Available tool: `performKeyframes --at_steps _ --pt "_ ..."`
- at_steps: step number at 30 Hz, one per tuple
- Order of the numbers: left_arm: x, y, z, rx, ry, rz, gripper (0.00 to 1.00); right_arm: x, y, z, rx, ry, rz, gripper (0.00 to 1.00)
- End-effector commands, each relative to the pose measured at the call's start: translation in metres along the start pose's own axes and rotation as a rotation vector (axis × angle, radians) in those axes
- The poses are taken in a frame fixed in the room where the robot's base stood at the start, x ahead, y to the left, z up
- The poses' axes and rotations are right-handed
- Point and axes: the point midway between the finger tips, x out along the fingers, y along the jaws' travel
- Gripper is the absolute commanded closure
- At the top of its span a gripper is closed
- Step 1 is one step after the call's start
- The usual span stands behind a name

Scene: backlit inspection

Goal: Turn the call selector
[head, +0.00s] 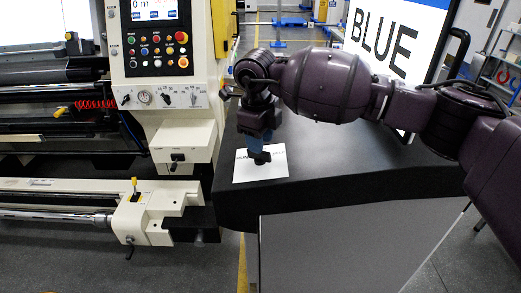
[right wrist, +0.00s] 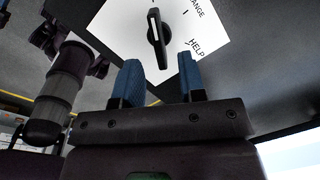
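The call selector is a black bar-shaped knob (right wrist: 158,40) with a white line along it. It stands on a white card (head: 270,173) on the dark counter. In the right wrist view the card shows HELP and a word ending in "ANGE", with tick marks; the knob's bar points at neither. My right gripper (head: 258,150) points down over the card, and in the head view it covers part of the card. Its two blue fingers (right wrist: 159,64) are apart, with the knob beyond their tips and roughly between them. I see no grip on it. My left gripper does not show.
A large screen (head: 388,42) reading BLUE stands at the back of the counter (head: 335,185). A cream machine with a button panel (head: 157,50) and rollers fills the left. The counter around the card looks clear.

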Motion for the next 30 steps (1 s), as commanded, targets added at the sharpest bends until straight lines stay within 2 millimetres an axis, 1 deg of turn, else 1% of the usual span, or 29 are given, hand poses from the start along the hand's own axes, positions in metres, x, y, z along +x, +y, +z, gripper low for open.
performKeyframes --at_steps 3,9,13,21,28,29,30 --pt "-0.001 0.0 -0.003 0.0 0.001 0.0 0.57 0.018 0.001 0.0 -0.001 0.0 0.003 0.63" --pt "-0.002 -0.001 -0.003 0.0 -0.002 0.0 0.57 0.038 0.0 0.0 0.001 -0.001 0.001 0.63" --pt "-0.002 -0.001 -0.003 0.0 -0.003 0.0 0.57 0.042 0.0 0.0 0.0 -0.001 0.001 0.63" --pt "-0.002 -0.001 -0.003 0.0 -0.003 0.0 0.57 0.043 0.0 0.0 0.0 -0.001 0.001 0.63" --pt "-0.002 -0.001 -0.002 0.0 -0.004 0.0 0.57 0.043 0.0 0.0 0.0 -0.001 0.001 0.98" --pt "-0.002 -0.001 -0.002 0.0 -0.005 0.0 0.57 0.043 0.0 0.0 0.0 -0.001 0.001 1.0" --pt "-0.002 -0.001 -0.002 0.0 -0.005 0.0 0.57 0.043 0.0 0.0 0.0 -0.001 0.001 1.0"
